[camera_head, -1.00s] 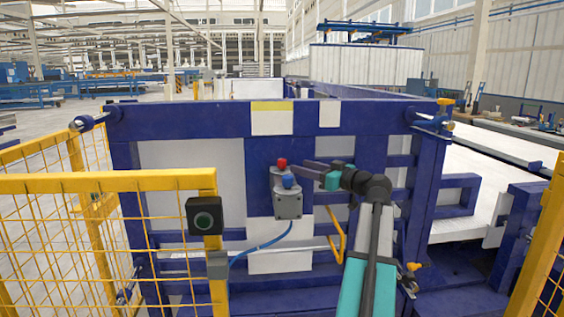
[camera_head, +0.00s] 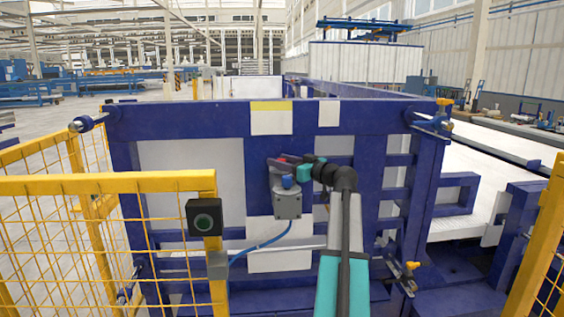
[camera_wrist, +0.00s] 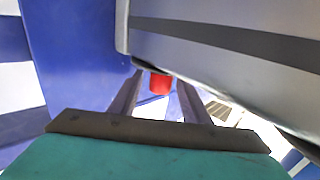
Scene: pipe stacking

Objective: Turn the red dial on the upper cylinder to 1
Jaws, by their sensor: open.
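The red dial (camera_wrist: 160,84) shows between the two fingers of my gripper (camera_wrist: 159,78) in the wrist view, near their tips. Both fingers stand apart, one on each side of it. In the head view my gripper (camera_head: 280,161) reaches in from the right and overlaps the red dial, which is mostly covered there. A grey cylinder body (camera_wrist: 225,60) fills the upper right of the wrist view, close to my gripper. The number markings of the dial cannot be read.
A blue knob (camera_head: 288,181) sits just below, above a grey box (camera_head: 288,206) with a blue cable. The blue machine frame (camera_head: 190,118) stands behind. A yellow fence (camera_head: 110,183) with a black button box (camera_head: 204,217) is at the left.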

